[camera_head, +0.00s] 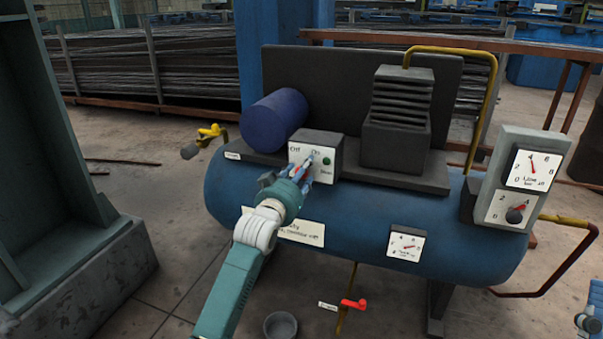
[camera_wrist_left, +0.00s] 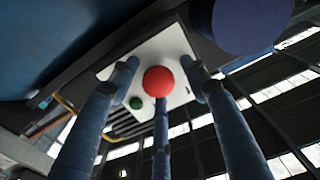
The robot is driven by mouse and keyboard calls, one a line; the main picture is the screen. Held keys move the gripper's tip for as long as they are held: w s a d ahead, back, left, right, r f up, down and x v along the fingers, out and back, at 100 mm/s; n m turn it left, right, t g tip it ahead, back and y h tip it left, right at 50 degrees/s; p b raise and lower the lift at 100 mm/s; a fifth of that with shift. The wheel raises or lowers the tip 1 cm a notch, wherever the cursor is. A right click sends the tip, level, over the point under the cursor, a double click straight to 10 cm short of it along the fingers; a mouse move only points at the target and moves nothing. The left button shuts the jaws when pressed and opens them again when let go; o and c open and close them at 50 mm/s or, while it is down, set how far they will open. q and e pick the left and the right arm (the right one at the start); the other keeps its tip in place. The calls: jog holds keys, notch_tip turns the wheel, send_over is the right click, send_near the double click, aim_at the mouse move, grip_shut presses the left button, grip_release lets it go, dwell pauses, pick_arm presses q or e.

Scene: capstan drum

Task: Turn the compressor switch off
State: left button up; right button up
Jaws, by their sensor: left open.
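The switch box (camera_head: 297,155) sits on top of the blue compressor tank. Its pale panel reads "Off" at left and "On" at right, with a green lamp (camera_head: 326,161) near its right side. My left gripper (camera_head: 305,172) is in front of the panel, pointing at it, and hides most of the switch. In the left wrist view, a red ball knob (camera_wrist_left: 159,81) lies between my open fingers (camera_wrist_left: 162,85), before the pale panel (camera_wrist_left: 170,52). The outer fingers stand apart from it; contact with the middle one is unclear. My right gripper (camera_head: 590,322) is partly visible at the lower right edge.
The blue tank (camera_head: 350,225) carries a dark blue cylinder (camera_head: 273,120) left of the box and a finned block (camera_head: 398,115) to the right. A gauge panel (camera_head: 520,178) stands at right. A yellow-handled valve (camera_head: 208,132) sticks out at left. A red-handled drain valve (camera_head: 353,304) hangs below.

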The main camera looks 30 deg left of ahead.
pick_arm(q)
jog(key=c, duration=1.1)
